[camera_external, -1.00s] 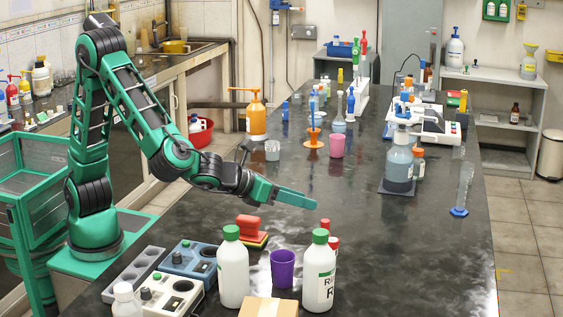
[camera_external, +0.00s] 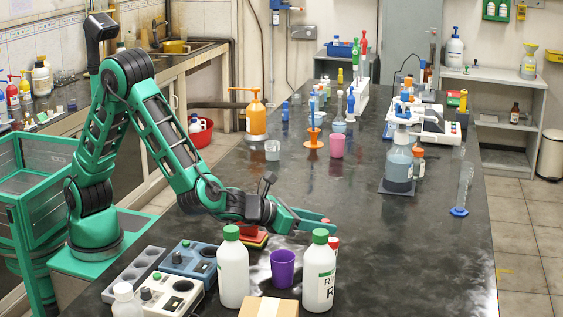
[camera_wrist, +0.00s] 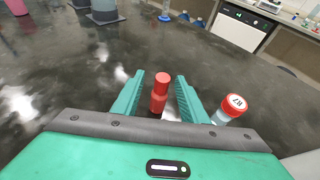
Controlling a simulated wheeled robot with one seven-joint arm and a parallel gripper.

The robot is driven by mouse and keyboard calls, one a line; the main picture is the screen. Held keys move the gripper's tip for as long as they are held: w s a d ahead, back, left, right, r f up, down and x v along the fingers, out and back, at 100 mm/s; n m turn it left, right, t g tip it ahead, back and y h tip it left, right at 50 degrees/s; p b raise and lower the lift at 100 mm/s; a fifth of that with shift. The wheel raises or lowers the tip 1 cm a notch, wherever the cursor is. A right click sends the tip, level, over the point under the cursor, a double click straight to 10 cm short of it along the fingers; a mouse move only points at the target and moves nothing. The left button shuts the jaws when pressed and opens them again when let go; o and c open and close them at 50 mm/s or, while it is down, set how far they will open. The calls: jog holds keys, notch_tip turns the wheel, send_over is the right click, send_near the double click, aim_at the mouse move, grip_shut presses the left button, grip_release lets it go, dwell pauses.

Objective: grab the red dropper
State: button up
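The red dropper (camera_wrist: 160,92) is a small red bottle with a red cap, standing upright on the dark bench in the wrist view. My gripper (camera_wrist: 158,80) is open, with one green finger on each side of it. Small gaps show between the dropper and both fingers. In the external view my gripper (camera_external: 310,222) is low over the bench, and a bit of red shows at its fingertips. The dropper is mostly hidden there by my fingers and a white bottle.
A clear bottle with a red cap marked R7 (camera_wrist: 234,103) stands just right of my right finger. Two white bottles with green caps (camera_external: 233,268) (camera_external: 319,275), a purple cup (camera_external: 283,268) and a red block (camera_external: 252,238) are close by.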

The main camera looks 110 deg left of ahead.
jog(key=shift+x, duration=3)
jog(key=shift+d+f, duration=0.1)
jog(key=shift+d, duration=0.15)
grip_shut()
